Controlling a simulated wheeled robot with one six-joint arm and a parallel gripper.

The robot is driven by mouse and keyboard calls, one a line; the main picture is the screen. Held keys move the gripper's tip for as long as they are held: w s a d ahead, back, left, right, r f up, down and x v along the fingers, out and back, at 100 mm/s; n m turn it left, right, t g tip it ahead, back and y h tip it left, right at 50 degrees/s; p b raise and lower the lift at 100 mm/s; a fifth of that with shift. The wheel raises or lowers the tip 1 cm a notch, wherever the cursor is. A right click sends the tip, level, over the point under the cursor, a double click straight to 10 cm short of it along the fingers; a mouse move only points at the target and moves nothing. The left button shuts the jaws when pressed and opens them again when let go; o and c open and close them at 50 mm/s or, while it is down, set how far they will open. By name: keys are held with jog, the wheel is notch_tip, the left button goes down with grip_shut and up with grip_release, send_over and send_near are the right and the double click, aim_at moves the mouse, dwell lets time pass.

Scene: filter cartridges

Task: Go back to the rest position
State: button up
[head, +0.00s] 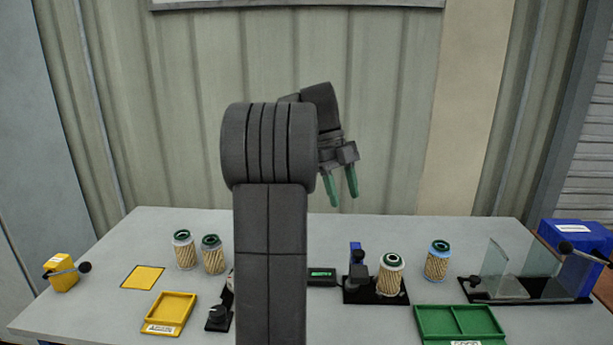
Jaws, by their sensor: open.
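My gripper (341,190) is raised above the back of the table in the head view. Its two green fingers point down, stand apart and hold nothing. My arm rises through the middle of the picture and hides part of the table. Two filter cartridges stand upright at the left, one (184,251) beside the other (213,256). A third cartridge (391,275) stands on a black fixture (362,297) right of my arm.
A yellow tray (170,312), a yellow square (142,277) and a yellow box with a lever (61,273) are at the left. A green two-part tray (461,322) is at the front right. A clear-panelled black stand (520,285) and blue box (577,240) are at the right.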

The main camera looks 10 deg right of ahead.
aim_at(358, 251)
jog(key=x, duration=1.3)
jog(key=shift+s+d+f+b, duration=0.1)
jog(key=shift+s+f+b, duration=0.05)
jog(key=shift+b, duration=0.25)
